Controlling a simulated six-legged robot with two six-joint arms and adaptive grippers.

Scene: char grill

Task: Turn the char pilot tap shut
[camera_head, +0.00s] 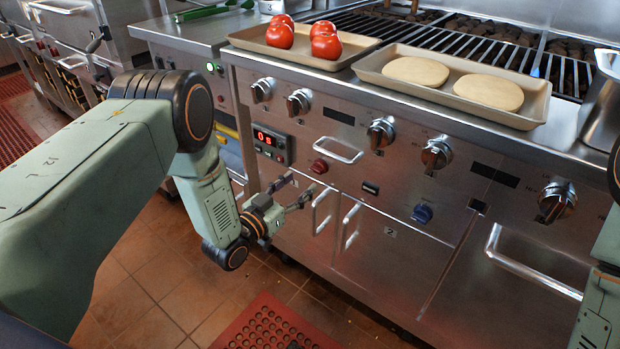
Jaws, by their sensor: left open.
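The char grill's steel front panel (350,190) fills the middle and right of the view. A small red knob (318,166) sits on it below a bar handle, and a small blue knob (422,213) sits lower to the right. I cannot read a label that tells which one is the char pilot tap. My left gripper (297,190) is open and empty in front of the panel, just below and left of the red knob, apart from it. My right arm shows at the right edge; its gripper is out of view.
Several larger silver knobs (380,133) line the panel's upper part. Door handles (322,212) stick out near my left gripper. A timer display (268,138) is left of the red knob. Trays of tomatoes (262,45) and round patties (405,92) stand on top. A red mat (275,325) lies on the floor.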

